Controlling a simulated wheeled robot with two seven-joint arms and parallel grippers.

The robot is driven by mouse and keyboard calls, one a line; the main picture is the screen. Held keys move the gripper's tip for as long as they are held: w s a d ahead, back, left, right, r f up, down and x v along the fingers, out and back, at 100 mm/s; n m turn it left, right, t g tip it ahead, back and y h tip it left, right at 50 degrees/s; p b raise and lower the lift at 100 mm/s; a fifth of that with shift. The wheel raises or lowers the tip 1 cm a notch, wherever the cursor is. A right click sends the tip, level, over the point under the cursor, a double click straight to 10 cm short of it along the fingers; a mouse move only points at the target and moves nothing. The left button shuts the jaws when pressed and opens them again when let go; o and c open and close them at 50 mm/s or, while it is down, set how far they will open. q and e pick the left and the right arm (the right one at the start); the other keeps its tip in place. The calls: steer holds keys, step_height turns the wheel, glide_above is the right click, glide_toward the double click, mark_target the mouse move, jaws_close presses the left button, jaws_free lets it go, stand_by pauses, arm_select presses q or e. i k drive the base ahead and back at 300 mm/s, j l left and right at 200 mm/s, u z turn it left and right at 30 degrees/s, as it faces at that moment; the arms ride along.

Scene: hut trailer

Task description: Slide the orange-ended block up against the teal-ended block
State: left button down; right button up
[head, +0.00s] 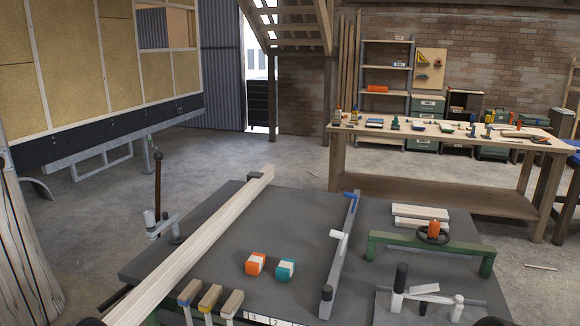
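The orange-ended block (255,264) is a small block with an orange end and a pale middle. It lies on the dark grey bench top (225,240), left of centre. The teal-ended block (286,269) lies just to its right and slightly nearer, with a teal end and a pale middle. A narrow strip of bench top shows between the two blocks, so they look apart. Neither gripper shows clearly. Only dark rounded slivers, possibly parts of my arms, show at the bottom edge on the left and right.
A long pale timber (200,240) runs diagonally left of the blocks. Several wooden-handled tools (208,298) stand at the near edge. A green frame (430,245) is farther right. Bench around the blocks is clear.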

mark_target(254, 266)
steer(key=z, duration=1.2)
steer(key=k+j, duration=0.1)
steer(key=j, duration=1.05)
steer(key=k+j, duration=0.15)
steer(key=j, duration=0.45)
